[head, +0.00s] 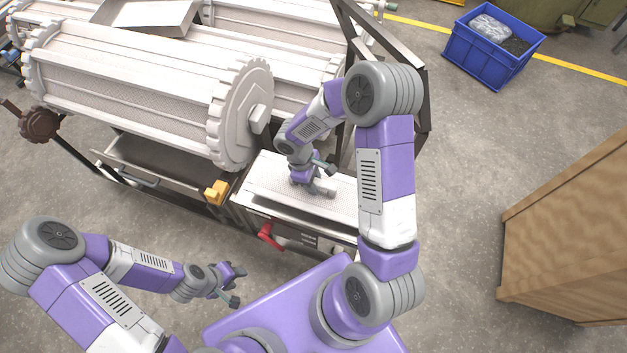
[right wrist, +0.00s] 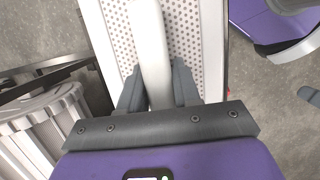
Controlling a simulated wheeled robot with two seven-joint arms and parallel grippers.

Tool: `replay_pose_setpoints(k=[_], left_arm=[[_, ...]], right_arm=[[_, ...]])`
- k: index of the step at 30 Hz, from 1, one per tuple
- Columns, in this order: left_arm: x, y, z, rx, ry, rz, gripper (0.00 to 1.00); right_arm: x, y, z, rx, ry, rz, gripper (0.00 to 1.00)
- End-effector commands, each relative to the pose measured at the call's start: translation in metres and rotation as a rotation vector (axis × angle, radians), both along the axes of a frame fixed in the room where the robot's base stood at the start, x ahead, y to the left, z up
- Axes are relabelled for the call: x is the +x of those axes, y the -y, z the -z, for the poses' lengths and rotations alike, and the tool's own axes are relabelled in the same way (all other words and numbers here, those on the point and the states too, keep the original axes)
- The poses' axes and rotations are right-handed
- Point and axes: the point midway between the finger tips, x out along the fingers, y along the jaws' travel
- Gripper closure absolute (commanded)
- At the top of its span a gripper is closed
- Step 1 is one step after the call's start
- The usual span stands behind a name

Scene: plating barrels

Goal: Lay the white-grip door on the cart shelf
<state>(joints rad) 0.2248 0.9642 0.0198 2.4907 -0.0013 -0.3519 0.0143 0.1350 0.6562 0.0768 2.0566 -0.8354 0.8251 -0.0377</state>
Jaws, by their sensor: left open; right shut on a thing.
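The white-grip door is a pale perforated panel (head: 268,178) with a plain rim; it lies flat over the top of the cart (head: 245,213). Whether it rests fully on the shelf or hovers slightly, I cannot tell. In the right wrist view the perforated door (right wrist: 118,32) carries a smooth white grip bar (right wrist: 150,45). My right gripper (head: 318,188) is above the door, shut on this grip; its dark fingers stand on either side of the bar in the wrist view. My left gripper (head: 232,285) is open and empty, low in front of the cart.
A large white plating barrel (head: 140,95) with toothed ends stands left of the cart, beside a yellow block (head: 216,192). A red handle (head: 270,236) is on the cart's front. A blue crate (head: 490,55) and a wooden box (head: 565,230) stand right, with clear floor between.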

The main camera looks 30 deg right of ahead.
Motion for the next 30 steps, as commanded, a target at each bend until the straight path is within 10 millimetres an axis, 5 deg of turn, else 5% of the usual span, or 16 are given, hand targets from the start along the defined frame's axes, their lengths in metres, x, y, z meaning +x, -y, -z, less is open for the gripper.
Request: replay_pose_setpoints(k=[12,26,27,30], left_arm=[[0.000,0.000,0.029,0.000,0.000,0.000,0.57],[0.000,0.000,0.034,0.000,0.000,0.000,0.57],[0.000,0.000,0.034,0.000,0.000,0.000,0.57],[0.000,0.000,0.034,0.000,0.000,0.000,0.57]], right_arm=[[0.001,0.000,0.034,0.001,0.002,0.000,1.00],[0.001,0.000,0.041,0.000,0.002,0.001,1.00],[0.001,0.000,0.041,0.000,0.002,0.001,0.65],[0.001,0.000,0.041,0.000,0.002,0.001,0.50]])
